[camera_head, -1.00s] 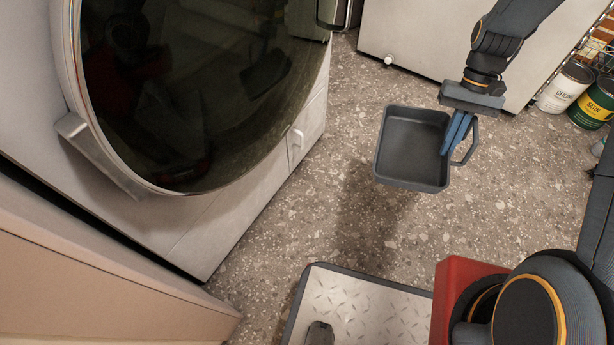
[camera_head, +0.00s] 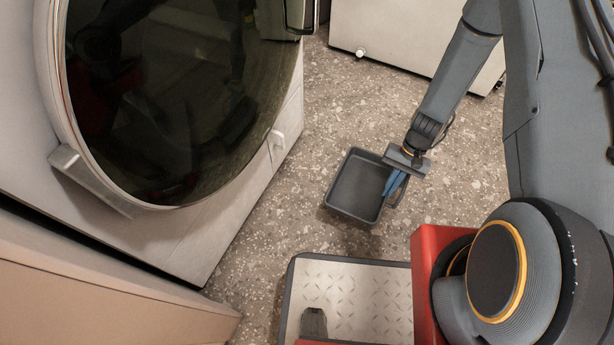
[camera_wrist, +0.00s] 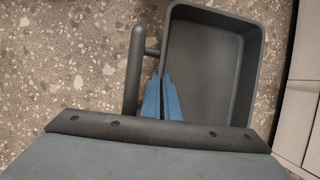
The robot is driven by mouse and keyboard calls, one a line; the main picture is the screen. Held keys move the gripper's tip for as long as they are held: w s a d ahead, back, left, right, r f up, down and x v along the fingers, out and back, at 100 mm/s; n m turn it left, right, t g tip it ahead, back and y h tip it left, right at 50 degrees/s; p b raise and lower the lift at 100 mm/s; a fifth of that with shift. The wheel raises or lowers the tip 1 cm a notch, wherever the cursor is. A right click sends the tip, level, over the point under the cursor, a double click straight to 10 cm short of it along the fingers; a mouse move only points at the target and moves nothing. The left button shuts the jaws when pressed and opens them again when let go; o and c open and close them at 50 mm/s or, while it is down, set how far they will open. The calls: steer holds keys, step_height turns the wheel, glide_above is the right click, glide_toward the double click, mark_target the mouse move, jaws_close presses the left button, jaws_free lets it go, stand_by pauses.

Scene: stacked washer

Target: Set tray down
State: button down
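The tray (camera_head: 357,186) is a dark grey, empty, square pan with a side handle, right of the washer in the head view. It also shows in the wrist view (camera_wrist: 205,75), with its handle (camera_wrist: 136,70) on the left. My gripper (camera_head: 395,187) has blue fingers shut on the tray's handle-side wall; in the wrist view the fingers (camera_wrist: 161,98) sit close together there. The tray is low over the speckled floor (camera_head: 300,160), its shadow close around it. I cannot tell whether its underside touches the floor.
The washer's large round glass door (camera_head: 170,100) and its white front stand on the left. A white cabinet (camera_head: 400,35) is at the back. My base plate is just below the tray in the picture. Bare floor lies between washer and tray, and to the right.

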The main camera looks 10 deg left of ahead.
steer(key=shift+s+a+f, duration=0.1)
steer(key=shift+f, duration=0.2)
steer(key=w+a+b, duration=0.3)
steer(key=a, duration=0.6)
steer(key=w+a+b, duration=0.3)
steer(key=w+a, duration=0.1)
steer(key=a, duration=0.5)
steer(key=shift+s+a+f+b, duration=0.1)
steer(key=shift+a+f+b, duration=0.05)
steer(key=shift+f+b, duration=1.35)
steer(key=shift+s+a+f+b, duration=0.1)
steer(key=shift+f+b, duration=0.75)
steer(key=shift+f, duration=1.15)
steer(key=shift+f, duration=0.2)
steer(key=c, duration=2)
jaws_free()
steer(key=shift+r, duration=0.15)
